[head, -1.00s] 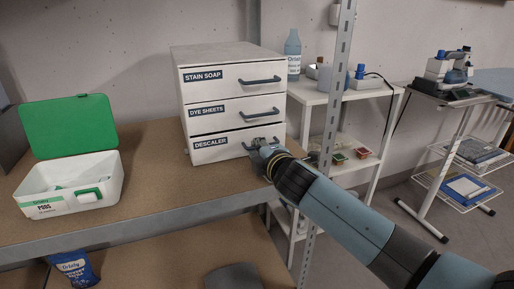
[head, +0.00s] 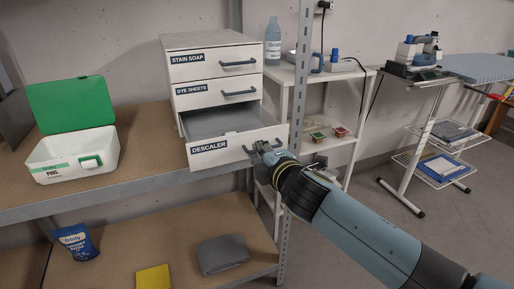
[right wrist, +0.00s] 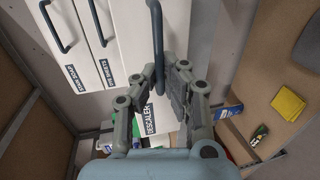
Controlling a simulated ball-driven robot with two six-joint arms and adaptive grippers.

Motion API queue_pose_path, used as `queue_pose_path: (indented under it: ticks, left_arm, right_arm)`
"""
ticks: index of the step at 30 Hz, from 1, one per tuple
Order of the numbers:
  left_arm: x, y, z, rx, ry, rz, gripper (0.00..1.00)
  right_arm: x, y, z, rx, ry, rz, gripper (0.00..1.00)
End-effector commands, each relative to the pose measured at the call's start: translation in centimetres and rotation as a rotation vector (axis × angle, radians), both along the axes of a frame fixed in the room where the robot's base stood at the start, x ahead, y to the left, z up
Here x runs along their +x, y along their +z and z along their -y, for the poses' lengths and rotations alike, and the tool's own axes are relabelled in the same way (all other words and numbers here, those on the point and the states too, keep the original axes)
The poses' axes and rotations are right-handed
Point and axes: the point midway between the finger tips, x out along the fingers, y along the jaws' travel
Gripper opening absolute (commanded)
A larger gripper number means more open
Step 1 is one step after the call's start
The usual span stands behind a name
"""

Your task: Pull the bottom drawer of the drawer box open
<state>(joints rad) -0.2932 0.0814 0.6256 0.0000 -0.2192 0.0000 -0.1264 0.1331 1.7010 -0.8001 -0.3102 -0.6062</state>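The white drawer box (head: 212,45) stands on the upper shelf. Its bottom drawer (head: 237,147), labelled DESCALER, is pulled well out and its grey inside looks empty. The two drawers above, STAIN SOAP (head: 212,63) and DYE SHEETS (head: 218,93), are closed. My right gripper (head: 265,148) is at the right part of the bottom drawer's front. In the right wrist view, the fingers of my right gripper (right wrist: 163,75) are closed around the dark bar handle (right wrist: 157,45) of that drawer. My left gripper is not in view.
An open white-and-green box (head: 75,155) stands left on the shelf. A metal post (head: 302,120) rises just right of the drawer. Below are a blue pouch (head: 77,242), a grey folded cloth (head: 222,254) and a yellow cloth (head: 153,278). A white rack (head: 345,80) stands behind.

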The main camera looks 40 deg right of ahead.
Motion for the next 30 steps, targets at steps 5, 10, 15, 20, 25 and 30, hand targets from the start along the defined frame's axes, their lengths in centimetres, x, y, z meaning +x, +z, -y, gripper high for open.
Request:
queue_pose_path:
  ticks: [5, 10, 15, 20, 25, 30]
  left_arm:
    - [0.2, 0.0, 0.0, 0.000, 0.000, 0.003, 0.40]
    - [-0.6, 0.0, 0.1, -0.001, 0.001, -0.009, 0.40]
    - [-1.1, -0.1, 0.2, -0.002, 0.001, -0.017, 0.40]
    - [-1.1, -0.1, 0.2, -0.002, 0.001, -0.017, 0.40]
    - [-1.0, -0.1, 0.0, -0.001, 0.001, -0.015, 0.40]
    - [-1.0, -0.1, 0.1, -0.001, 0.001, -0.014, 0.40]
  right_arm:
    - [-0.1, 0.0, -0.1, 0.003, -0.001, 0.001, 0.00]
    - [-0.1, 0.0, -0.1, 0.003, 0.000, 0.001, 0.00]
    - [-0.1, 0.0, -0.1, 0.002, 0.000, 0.000, 0.24]
    - [-0.1, 0.0, 0.0, 0.001, 0.000, 0.000, 0.31]
    - [-0.2, 0.0, -0.1, 0.000, 0.000, 0.000, 0.31]
    - [-2.1, 0.3, -0.5, 0.000, 0.000, -0.002, 0.31]
